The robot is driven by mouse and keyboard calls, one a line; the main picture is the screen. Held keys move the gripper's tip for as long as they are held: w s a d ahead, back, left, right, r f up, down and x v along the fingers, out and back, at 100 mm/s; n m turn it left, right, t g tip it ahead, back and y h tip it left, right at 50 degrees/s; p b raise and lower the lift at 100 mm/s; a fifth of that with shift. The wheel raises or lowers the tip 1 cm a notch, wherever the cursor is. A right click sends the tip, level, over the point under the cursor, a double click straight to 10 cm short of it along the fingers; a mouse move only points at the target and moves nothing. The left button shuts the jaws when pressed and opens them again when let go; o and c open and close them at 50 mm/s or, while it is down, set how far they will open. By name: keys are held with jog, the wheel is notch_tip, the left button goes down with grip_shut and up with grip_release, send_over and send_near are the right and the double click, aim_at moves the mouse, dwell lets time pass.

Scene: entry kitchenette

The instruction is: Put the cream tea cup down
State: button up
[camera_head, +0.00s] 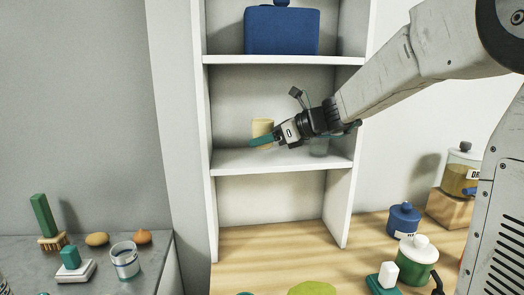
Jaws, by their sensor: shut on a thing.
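The cream tea cup (262,126) is in the middle compartment of the white shelf unit, near its left side. It looks upright. My gripper (264,141) reaches in from the right and is shut on the cup, with a teal finger crossing in front of its lower part. The cup's base is hidden behind this finger, so I cannot tell whether it touches the shelf board (285,164).
A greenish glass item (319,147) stands partly hidden behind my gripper on the same board. A blue container (281,31) sits on the shelf above. Blue (403,219) and green (417,262) lidded jars stand on the wooden counter (270,249) below. The board's front is clear.

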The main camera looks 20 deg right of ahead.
aim_at(262, 160)
jog(key=shift+w+a+f, duration=0.15)
jog(key=shift+w+a, duration=0.1)
jog(key=shift+w, duration=0.25)
jog(key=shift+f, duration=1.65)
jog(key=shift+f, duration=0.1)
jog(key=o, duration=1.1)
